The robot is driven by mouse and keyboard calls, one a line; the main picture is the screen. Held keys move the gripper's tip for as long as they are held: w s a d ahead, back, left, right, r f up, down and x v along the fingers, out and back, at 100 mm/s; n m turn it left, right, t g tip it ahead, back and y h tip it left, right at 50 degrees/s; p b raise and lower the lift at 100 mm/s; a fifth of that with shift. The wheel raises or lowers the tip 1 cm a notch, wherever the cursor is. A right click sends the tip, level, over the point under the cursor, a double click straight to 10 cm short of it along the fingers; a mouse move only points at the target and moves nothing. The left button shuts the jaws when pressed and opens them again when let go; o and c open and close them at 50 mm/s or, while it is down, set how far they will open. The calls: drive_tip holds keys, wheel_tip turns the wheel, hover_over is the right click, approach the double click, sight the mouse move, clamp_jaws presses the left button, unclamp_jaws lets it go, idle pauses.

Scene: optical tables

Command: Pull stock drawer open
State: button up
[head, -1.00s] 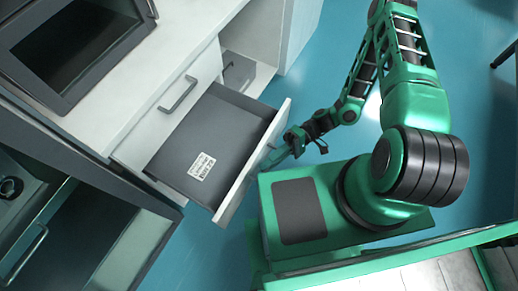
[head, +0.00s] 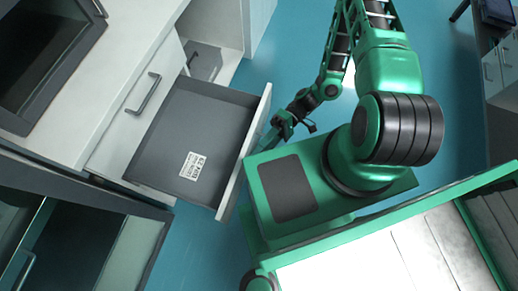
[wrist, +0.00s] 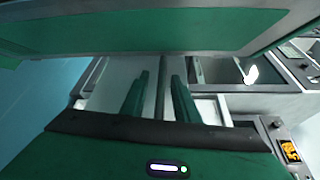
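The stock drawer, with dark grey inside and a white label, stands well pulled out of its white cabinet; its pale front panel (head: 244,152) faces right. My gripper (head: 270,136) is at the outer side of this front, and the drawer's handle is hidden there in the head view. In the wrist view my gripper's two green fingers (wrist: 160,92) sit on either side of a thin dark upright bar, which looks like the drawer handle (wrist: 160,100). Contact between fingers and bar is too small to make out clearly.
A closed drawer front with a grey handle (head: 142,93) is beside the open drawer. An open shelf bay (head: 217,62) is behind it. A dark cabinet (head: 95,205) stands at lower left. Blue floor (head: 287,70) is free beyond the drawer.

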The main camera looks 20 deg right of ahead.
drive_tip(key=v, duration=1.1)
drive_tip(key=shift+r, duration=0.1)
idle(0.5)
